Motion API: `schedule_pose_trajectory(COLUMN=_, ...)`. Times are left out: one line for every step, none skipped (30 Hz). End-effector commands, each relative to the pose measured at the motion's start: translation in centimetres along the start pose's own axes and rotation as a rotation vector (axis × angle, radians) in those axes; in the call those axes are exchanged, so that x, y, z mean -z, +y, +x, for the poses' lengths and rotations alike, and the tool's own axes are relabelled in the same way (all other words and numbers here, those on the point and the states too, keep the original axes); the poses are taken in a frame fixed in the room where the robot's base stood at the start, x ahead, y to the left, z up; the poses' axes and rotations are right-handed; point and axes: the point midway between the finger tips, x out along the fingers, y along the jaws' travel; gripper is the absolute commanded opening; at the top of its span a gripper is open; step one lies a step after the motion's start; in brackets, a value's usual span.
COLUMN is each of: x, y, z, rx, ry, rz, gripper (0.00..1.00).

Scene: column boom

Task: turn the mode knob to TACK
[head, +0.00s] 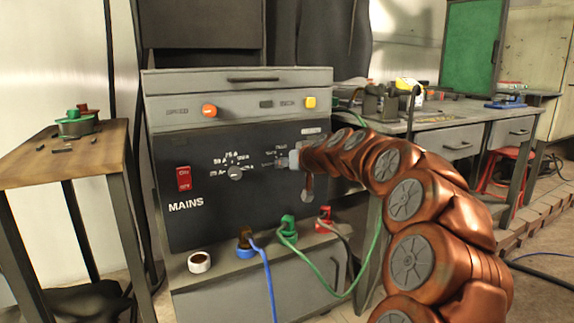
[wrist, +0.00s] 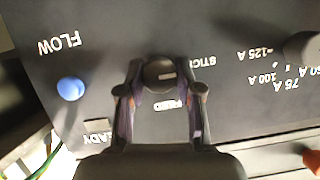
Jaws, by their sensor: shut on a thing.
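The dark mode knob (wrist: 158,73) sits between the two fingers of my gripper (wrist: 160,88) in the wrist view, which shows the panel upside down. The fingers are shut on the knob from both sides. A short pale mark on the knob face lies right of its middle. I cannot read a TACK label; part of the panel around the knob is hidden by the fingers. In the head view my gripper (head: 294,159) is at the right part of the dark panel, covering the knob.
The welder panel (head: 190,145) also has a red MAINS switch (head: 184,178) and an amperage knob (head: 235,173). Below are plugs with a blue cable (head: 268,285) and a green cable (head: 371,255). A wooden table (head: 60,165) stands left; a workbench (head: 450,116) stands right.

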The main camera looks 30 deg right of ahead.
Motion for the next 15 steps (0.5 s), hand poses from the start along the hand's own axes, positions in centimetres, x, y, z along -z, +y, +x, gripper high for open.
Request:
schedule_pose_trajectory(x=-0.01, y=0.00, z=0.00, rx=0.000, ry=0.000, rz=0.000, gripper=0.18)
schedule_pose_trajectory(x=-0.01, y=0.00, z=0.00, rx=0.000, ry=0.000, rz=0.000, gripper=0.15)
schedule_pose_trajectory(x=-0.01, y=0.00, z=0.00, rx=0.000, ry=0.000, rz=0.000, gripper=0.11)
schedule_pose_trajectory(x=-0.01, y=0.00, z=0.00, rx=0.000, ry=0.000, rz=0.000, gripper=0.08)
schedule_pose_trajectory(x=-0.01, y=0.01, z=0.00, rx=0.000, ry=0.000, rz=0.000, gripper=0.05)
schedule_pose_trajectory(x=-0.02, y=0.01, z=0.00, rx=0.000, ry=0.000, rz=0.000, gripper=0.00)
schedule_pose_trajectory(x=-0.01, y=0.01, z=0.00, rx=0.000, ry=0.000, rz=0.000, gripper=0.00)
schedule_pose_trajectory(x=-0.01, y=0.01, z=0.00, rx=0.000, ry=0.000, rz=0.000, gripper=0.00)
schedule_pose_trajectory(x=-0.01, y=0.01, z=0.00, rx=0.001, ry=0.000, rz=0.002, gripper=0.00)
schedule_pose_trajectory(x=0.00, y=0.00, z=0.00, rx=0.002, ry=-0.001, rz=0.004, gripper=0.00)
schedule_pose_trajectory(x=0.01, y=0.00, z=-0.01, rx=0.003, ry=0.000, rz=0.007, gripper=0.00)
schedule_pose_trajectory(x=0.03, y=0.00, z=-0.01, rx=0.005, ry=-0.001, rz=0.013, gripper=0.00)
schedule_pose_trajectory(x=0.04, y=0.00, z=-0.01, rx=0.008, ry=-0.001, rz=0.019, gripper=0.00)
schedule_pose_trajectory(x=0.05, y=0.00, z=-0.02, rx=0.011, ry=-0.001, rz=0.026, gripper=0.00)
schedule_pose_trajectory(x=0.07, y=0.01, z=-0.03, rx=0.016, ry=-0.002, rz=0.038, gripper=0.00)
